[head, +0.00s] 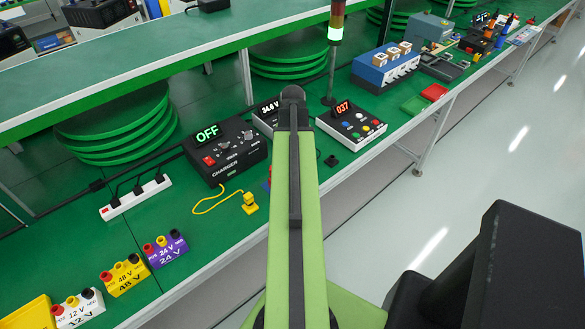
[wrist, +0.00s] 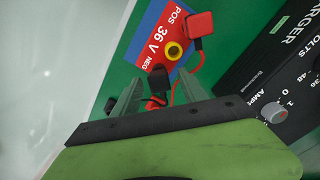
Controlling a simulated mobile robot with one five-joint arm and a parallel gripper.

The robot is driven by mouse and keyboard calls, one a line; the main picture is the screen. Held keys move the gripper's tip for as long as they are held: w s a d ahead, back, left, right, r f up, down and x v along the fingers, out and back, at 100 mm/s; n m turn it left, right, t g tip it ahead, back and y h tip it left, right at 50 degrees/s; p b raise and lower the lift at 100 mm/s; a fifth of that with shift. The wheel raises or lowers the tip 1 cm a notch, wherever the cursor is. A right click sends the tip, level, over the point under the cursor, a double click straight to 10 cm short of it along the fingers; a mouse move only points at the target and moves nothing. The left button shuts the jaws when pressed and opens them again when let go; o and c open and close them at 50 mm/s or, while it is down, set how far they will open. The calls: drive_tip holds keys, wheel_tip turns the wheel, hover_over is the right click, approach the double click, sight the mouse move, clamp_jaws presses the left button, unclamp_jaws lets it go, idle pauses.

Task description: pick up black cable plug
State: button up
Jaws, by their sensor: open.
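The black cable plug (wrist: 160,78) shows in the wrist view at the edge of the red and blue 36 V block (wrist: 160,35), beside its NEG lettering. I cannot tell whether it sits in a socket. My gripper (wrist: 161,77) is open, with one green finger on each side of the plug; contact is not clear. A red plug (wrist: 201,24) sits on the POS side of the block, with a red cable looping down from it. In the head view my arm hides the gripper and most of the block.
The charger (head: 226,150), reading OFF, stands left of my arm and close to the right finger in the wrist view. A yellow plug (head: 250,203) lies before it. A button box (head: 350,124) stands right. The 24 V block (head: 166,250) is at left.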

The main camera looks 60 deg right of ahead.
drive_tip(key=shift+f, duration=0.15)
drive_tip(key=shift+c, duration=0.3)
clamp_jaws()
drive_tip(key=shift+r+p, duration=0.65)
drive_tip(key=shift+p, duration=0.2)
wheel_tip(320, 180, up, 4)
drive_tip(key=p, duration=0.4)
drive_tip(key=shift+s, duration=0.1)
drive_tip(key=s+r+p, duration=0.5)
drive_tip(key=s, duration=0.6)
drive_tip(key=shift+s+r+p, duration=0.25)
drive_tip(key=shift+r+p, duration=0.05)
drive_tip(key=shift+p, duration=0.05)
drive_tip(key=shift+d, duration=0.1)
